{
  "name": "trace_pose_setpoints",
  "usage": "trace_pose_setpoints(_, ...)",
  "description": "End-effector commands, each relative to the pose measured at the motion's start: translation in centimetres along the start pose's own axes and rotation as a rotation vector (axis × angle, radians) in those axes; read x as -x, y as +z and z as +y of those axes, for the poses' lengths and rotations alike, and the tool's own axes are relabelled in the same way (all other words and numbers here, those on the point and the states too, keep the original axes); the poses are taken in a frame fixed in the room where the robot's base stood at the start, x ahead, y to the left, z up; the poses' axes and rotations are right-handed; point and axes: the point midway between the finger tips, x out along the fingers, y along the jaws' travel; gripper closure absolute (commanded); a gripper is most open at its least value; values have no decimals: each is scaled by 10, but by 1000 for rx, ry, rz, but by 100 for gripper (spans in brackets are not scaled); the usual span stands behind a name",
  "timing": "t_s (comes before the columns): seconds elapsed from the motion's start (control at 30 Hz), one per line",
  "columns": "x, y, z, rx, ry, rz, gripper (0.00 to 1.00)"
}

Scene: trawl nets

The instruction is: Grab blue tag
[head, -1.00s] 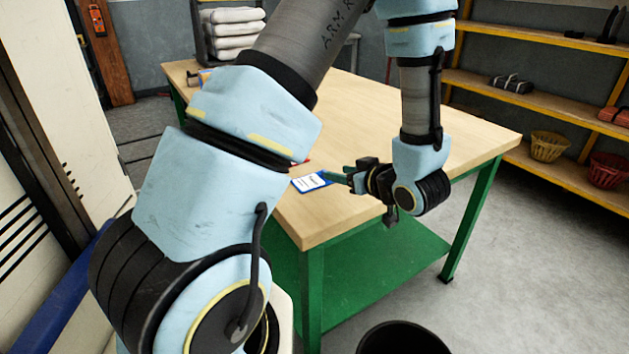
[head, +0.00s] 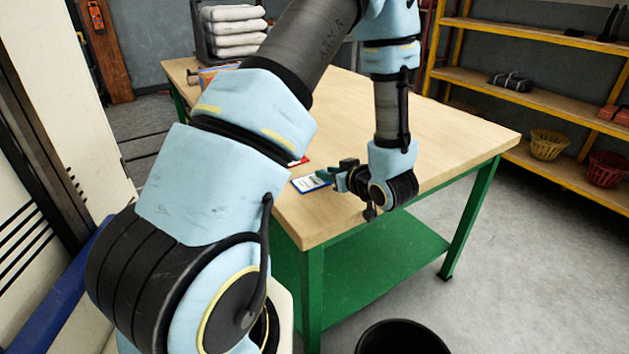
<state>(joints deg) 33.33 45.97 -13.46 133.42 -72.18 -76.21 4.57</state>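The blue tag (head: 308,185) is a small flat card with a white printed face and blue edges. It lies on the wooden tabletop near the table's front left corner. My gripper (head: 327,177) is low over the table at the tag's right side, with its greenish fingers pointing left over the tag's right edge. From this view I cannot tell whether the fingers touch the tag or how far apart they are. Part of the tag's right end is hidden by the fingers.
A red item (head: 300,161) lies just behind the tag, partly hidden by my arm. The wooden table (head: 450,130) is clear to the right. A black bin (head: 403,338) stands on the floor in front. Shelves with baskets (head: 549,144) line the right wall.

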Motion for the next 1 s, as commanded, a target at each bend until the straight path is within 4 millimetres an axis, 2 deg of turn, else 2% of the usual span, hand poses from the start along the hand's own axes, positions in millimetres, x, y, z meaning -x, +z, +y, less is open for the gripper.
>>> trace_pose_setpoints(0.03,0,0,0,0,0,0,77)
trace_pose_setpoints(0.23,0,0,0,0,0,0,100)
trace_pose_setpoints(0.83,0,0,0,0,0,0,100)
trace_pose_setpoints(1.0,3,-7,0,0,1,1,100)
